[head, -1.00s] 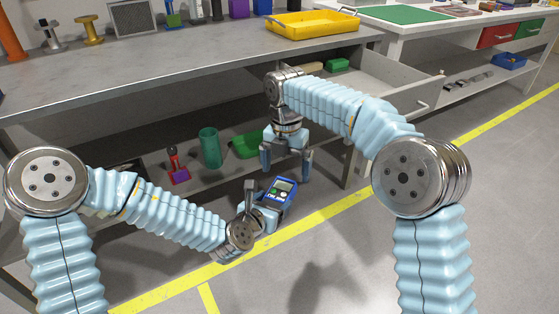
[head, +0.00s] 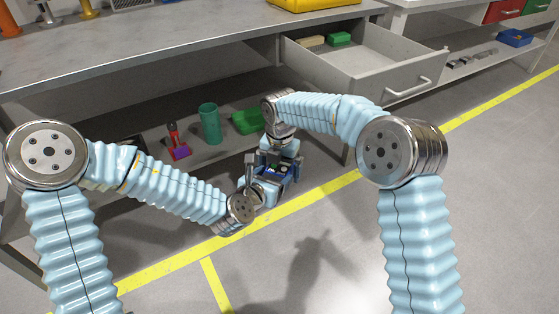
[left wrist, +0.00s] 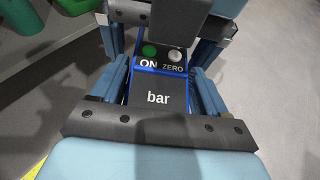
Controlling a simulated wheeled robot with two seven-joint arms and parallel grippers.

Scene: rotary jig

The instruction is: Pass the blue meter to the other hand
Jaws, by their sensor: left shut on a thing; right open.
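The blue meter (head: 277,171) is held up in front of the bench, mostly covered by my grippers in the head view. In the left wrist view the meter (left wrist: 158,98) shows a dark face marked "bar", with a green ON button and a pale ZERO button. My left gripper (head: 264,188) is shut on its near end. My right gripper (head: 276,163) is open at its far end, coming from above, with its fingers on either side of the meter. Whether those fingers touch the meter cannot be told.
The grey bench (head: 150,58) stands behind, with an open drawer (head: 365,68) at the right. On its lower shelf are a green cup (head: 210,124), a green bin (head: 246,121) and a red and purple item (head: 177,146). The floor in front is clear.

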